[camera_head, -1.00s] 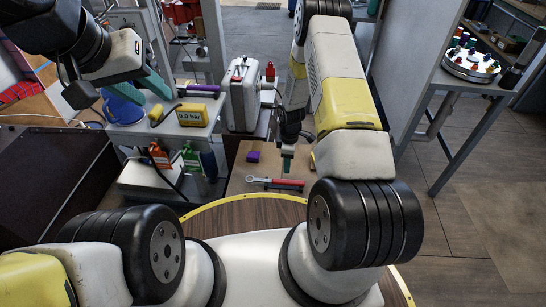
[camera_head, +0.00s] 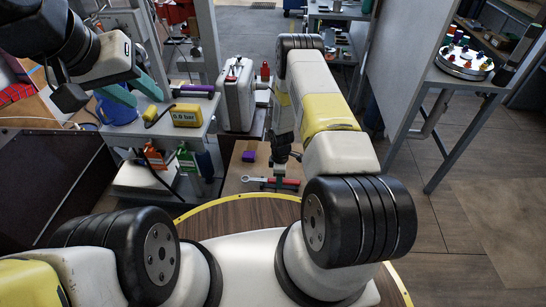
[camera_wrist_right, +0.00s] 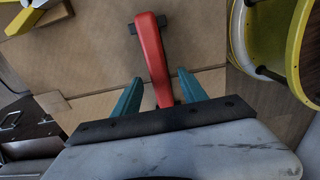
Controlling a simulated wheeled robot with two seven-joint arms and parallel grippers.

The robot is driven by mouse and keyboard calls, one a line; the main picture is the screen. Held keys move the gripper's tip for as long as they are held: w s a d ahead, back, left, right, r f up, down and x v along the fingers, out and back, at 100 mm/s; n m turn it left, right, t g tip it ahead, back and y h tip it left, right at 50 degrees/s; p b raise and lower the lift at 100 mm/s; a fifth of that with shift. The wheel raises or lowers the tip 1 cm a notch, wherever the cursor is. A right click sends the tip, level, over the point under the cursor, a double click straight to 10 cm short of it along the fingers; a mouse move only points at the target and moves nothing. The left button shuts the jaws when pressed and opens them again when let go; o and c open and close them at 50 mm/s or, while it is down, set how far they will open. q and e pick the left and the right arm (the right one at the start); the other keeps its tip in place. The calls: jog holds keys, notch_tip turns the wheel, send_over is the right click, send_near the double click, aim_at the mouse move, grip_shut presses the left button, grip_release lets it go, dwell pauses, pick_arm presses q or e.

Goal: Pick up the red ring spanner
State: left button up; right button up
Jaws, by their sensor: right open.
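The red ring spanner (camera_head: 257,180) lies on the cardboard-coloured surface near the middle of the head view, its silver ring end toward the left. My right gripper (camera_head: 281,178) is down at the spanner's red handle, its fingertips partly hard to make out. In the right wrist view, the red handle (camera_wrist_right: 151,50) runs between the two teal fingers of the open right gripper (camera_wrist_right: 159,76), with a visible gap on both sides. The handle's near end is hidden behind the gripper body. My left gripper (camera_head: 146,100) is open and empty at upper left, near a blue container.
A purple block (camera_head: 249,156) lies just behind the spanner. A grey case (camera_head: 237,95) stands further back. A yellow gauge box (camera_head: 187,115) sits on the shelf at left. A yellow-rimmed round wooden top (camera_head: 240,215) is in front.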

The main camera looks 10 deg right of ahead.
grip_shut()
jog(key=shift+r, duration=0.9)
jog(key=shift+s+a+r, duration=0.15)
jog(key=shift+r, duration=0.35)
jog(key=shift+s+a+r, duration=0.15)
jog(key=shift+r, duration=0.3)
jog(key=s+a+r, duration=0.1)
jog(key=s+a, duration=0.7)
jog(key=s, duration=0.5)
jog(key=shift+r, duration=0.15)
